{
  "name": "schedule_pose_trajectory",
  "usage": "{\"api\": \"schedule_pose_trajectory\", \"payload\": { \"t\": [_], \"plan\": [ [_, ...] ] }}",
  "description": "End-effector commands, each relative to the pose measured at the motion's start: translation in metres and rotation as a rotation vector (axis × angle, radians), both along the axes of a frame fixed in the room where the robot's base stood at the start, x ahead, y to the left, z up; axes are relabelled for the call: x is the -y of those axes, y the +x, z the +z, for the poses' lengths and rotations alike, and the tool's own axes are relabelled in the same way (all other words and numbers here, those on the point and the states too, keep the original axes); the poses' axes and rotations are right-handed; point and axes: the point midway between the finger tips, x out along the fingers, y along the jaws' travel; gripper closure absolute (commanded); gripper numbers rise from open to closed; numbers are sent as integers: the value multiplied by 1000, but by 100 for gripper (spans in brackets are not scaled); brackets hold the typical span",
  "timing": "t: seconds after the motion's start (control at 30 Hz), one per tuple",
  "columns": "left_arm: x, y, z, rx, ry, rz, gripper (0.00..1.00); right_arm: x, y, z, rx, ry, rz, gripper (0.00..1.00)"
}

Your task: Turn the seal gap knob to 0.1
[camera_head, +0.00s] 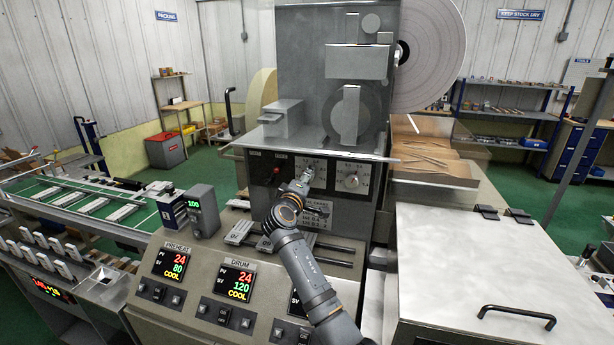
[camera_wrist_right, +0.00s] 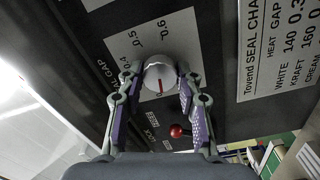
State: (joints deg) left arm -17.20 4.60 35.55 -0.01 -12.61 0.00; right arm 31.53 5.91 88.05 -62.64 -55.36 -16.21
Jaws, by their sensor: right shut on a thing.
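The seal gap knob (camera_wrist_right: 158,75) is a round light grey knob with a red pointer line, on a white scale plate (camera_wrist_right: 178,35). In the right wrist view the numbers 0.4, 0.5 and 0.6 show above it. The pointer runs toward the bottom of that picture, away from these numbers; the number it points at is hidden or unreadable. My right gripper (camera_wrist_right: 158,82) is shut on the knob, one finger on each side. In the head view the right gripper (camera_head: 304,180) is at the dark machine panel and covers the knob. My left gripper is not in view.
A second dial (camera_head: 352,181) sits right of the gripper. A red-balled lever (camera_wrist_right: 178,131) is close to the fingers. A seal chart plate (camera_wrist_right: 282,45) is beside the knob. A metal shelf (camera_head: 330,150) overhangs the panel; heater displays (camera_head: 237,282) are below.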

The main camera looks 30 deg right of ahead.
Motion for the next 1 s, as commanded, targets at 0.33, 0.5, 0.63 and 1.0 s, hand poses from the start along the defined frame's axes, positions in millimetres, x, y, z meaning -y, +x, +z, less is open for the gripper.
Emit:
{"api": "schedule_pose_trajectory", "payload": {
  "t": [0.33,0.5,0.63,1.0],
  "plan": [
    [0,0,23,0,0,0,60,0,0,1,-235,-198,1,97],
    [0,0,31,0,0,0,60,0,0,1,-323,-273,1,97],
    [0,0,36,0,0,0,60,0,0,0,-374,-317,1,97],
    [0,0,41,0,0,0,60,0,0,-2,-442,-374,0,97]
  ]
}}
